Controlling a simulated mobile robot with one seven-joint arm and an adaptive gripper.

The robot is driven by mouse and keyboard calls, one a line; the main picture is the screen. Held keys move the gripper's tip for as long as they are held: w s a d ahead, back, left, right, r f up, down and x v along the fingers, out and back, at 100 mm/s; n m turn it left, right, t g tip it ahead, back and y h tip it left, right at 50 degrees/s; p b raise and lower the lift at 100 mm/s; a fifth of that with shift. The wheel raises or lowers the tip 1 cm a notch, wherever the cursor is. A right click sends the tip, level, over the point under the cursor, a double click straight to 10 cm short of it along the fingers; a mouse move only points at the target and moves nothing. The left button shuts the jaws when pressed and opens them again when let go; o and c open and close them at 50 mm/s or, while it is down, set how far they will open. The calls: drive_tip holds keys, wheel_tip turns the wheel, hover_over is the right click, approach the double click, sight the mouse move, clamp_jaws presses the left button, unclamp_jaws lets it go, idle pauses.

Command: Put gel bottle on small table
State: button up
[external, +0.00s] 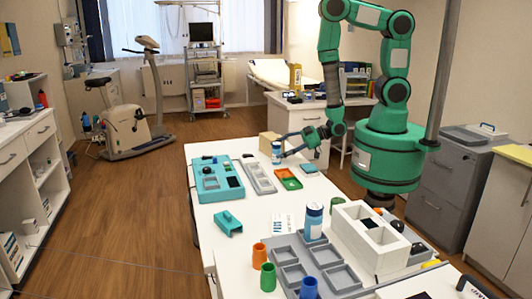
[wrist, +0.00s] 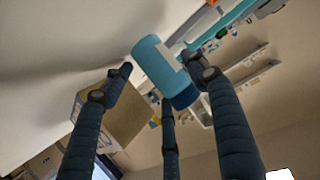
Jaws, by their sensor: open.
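A blue and white bottle (external: 276,152), which looks like the gel bottle, stands on the far part of the long white table (external: 235,238). My gripper (external: 287,145) is open at its right side, with the fingers reaching toward it. In the wrist view the light-blue bottle (wrist: 155,62) with a dark blue cap lies between the fingertips of my gripper (wrist: 168,80); I cannot tell whether they touch it. A second blue and white bottle (external: 313,222) stands nearer on the table. I cannot tell which surface is the small table; a white desk (external: 283,115) stands behind the arm.
A tan box (external: 268,139) is close behind the bottle and also shows in the wrist view (wrist: 122,112). A white divided box (external: 368,255) stands in front.

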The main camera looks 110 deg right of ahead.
drive_tip(key=c, duration=1.2)
drive_tip(key=shift+r, duration=0.1)
drive_tip(key=shift+r+p, duration=1.3)
drive_tip(key=shift+r, duration=3.65)
drive_tip(key=shift+w, duration=0.1)
drive_tip(key=w+a, duration=0.4)
drive_tip(key=w, duration=0.3)
drive_tip(key=w+a+n+y, duration=0.1)
drive_tip(key=w+a, duration=0.3)
drive_tip(key=w, duration=0.3)
drive_tip(key=w+a+r+y, duration=0.1)
drive_tip(key=w+a, duration=0.3)
drive_tip(key=w, duration=0.3)
drive_tip(key=shift+w+a+n, duration=0.1)
drive_tip(key=shift+w+n, duration=0.15)
drive_tip(key=shift+n, duration=0.15)
